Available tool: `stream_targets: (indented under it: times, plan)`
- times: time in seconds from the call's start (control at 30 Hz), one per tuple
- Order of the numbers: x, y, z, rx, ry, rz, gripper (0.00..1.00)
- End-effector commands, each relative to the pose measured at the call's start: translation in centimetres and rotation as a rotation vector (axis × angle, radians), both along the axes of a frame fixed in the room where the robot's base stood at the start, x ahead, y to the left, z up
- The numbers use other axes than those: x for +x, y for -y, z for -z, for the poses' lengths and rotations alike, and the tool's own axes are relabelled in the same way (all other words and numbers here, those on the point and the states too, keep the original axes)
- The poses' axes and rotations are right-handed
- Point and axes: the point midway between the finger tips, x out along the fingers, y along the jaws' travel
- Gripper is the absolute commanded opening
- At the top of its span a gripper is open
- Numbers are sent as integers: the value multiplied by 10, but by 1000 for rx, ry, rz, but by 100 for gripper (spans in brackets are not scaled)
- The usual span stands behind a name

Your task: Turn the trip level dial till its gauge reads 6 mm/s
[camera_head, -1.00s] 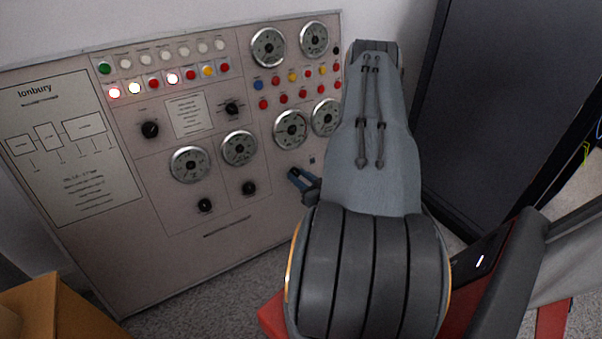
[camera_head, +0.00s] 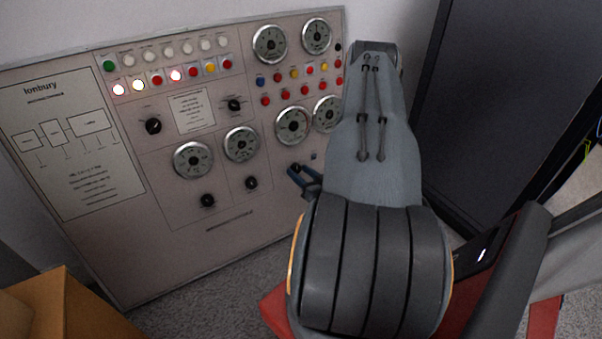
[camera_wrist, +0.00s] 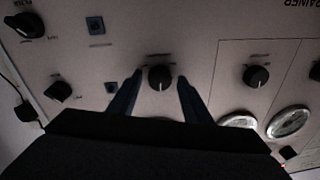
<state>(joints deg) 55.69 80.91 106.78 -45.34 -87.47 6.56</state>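The upright grey panel carries several black dials and round gauges; their labels are too small to read, so I cannot tell by name which is the trip level dial. My gripper (camera_head: 304,179) is at the panel's lower right in the head view. In the wrist view my gripper (camera_wrist: 159,78) is open, one blue finger on each side of a black dial (camera_wrist: 160,77), with small gaps visible. Whether the fingers reach as deep as the dial is unclear. A gauge (camera_head: 293,125) sits above this spot in the head view; its reading is illegible.
Another black dial (camera_wrist: 255,76) lies right of the gripper in the wrist view, and one (camera_wrist: 58,92) lies left. A dark cabinet (camera_head: 480,110) stands right of the panel. A cardboard box (camera_head: 60,310) is at the lower left.

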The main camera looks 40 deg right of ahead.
Motion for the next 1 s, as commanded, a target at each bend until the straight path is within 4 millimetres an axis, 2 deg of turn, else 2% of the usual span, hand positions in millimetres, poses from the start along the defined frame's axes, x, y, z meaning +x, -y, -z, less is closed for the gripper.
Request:
stream_targets:
  times: [0.37,0.8,1.0]
  plan:
    - [-4,1,-1,0,0,2,49]
    - [-66,-10,-10,0,0,3,49]
    - [-76,-13,-11,0,1,1,49]
